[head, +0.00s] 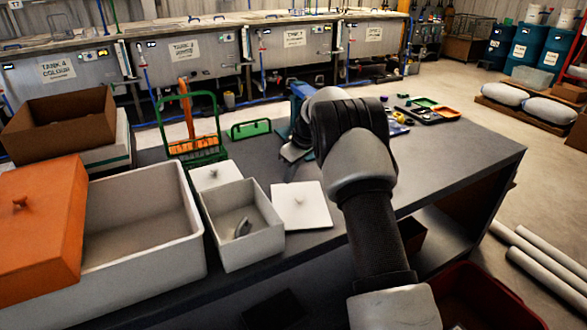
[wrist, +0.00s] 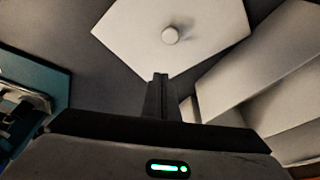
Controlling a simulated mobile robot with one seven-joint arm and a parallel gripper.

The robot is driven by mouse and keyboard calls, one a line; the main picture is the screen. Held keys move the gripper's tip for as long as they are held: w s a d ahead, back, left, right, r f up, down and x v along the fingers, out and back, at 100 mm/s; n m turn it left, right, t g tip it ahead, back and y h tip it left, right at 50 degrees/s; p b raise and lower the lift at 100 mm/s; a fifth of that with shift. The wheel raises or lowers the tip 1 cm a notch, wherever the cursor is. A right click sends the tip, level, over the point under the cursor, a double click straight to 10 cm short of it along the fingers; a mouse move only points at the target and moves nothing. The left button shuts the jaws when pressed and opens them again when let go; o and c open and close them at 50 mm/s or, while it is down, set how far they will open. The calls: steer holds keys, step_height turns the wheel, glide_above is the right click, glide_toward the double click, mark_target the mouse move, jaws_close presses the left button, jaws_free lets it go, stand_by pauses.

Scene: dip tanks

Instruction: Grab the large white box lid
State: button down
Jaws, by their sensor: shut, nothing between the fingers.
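A flat, square white lid with a round knob (head: 302,207) lies on the dark table, right of the small white box. In the wrist view this white lid (wrist: 125,32) is ahead of my gripper, with its knob near the top centre. A smaller-looking white lid (head: 205,183) lies behind the small box. My gripper (wrist: 160,78) is shut and empty, its fingertips near the lid's near corner in the picture. I cannot tell the height gap. In the head view my arm hides much of the area around the gripper.
The open small white box (head: 247,258) holds a small grey object. A large white box (head: 170,262) stands left of it, with an orange lid (head: 40,225) over its left part. A green rack (head: 200,150) and a blue device (head: 299,92) stand behind.

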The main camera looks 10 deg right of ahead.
mark_target(292, 198)
steer(key=x, duration=0.4)
steer(key=s+d, duration=0.2)
steer(key=shift+s+r, duration=0.15)
steer(key=shift+s, duration=0.15)
steer(key=shift+s+d, duration=0.25)
steer(key=shift+d, duration=0.05)
steer(key=shift+s+d+f, duration=0.15)
steer(key=shift+d+f, duration=0.05)
steer(key=s+d+b, duration=0.2)
steer(key=s, duration=0.1)
steer(key=s+d+b, duration=0.2)
steer(key=s+d, duration=0.1)
steer(key=s+d+b, duration=0.2)
steer(key=s+d, duration=0.1)
steer(key=shift+s+r, duration=0.1)
steer(key=shift+s, duration=0.15)
steer(key=shift+d+r, duration=0.1)
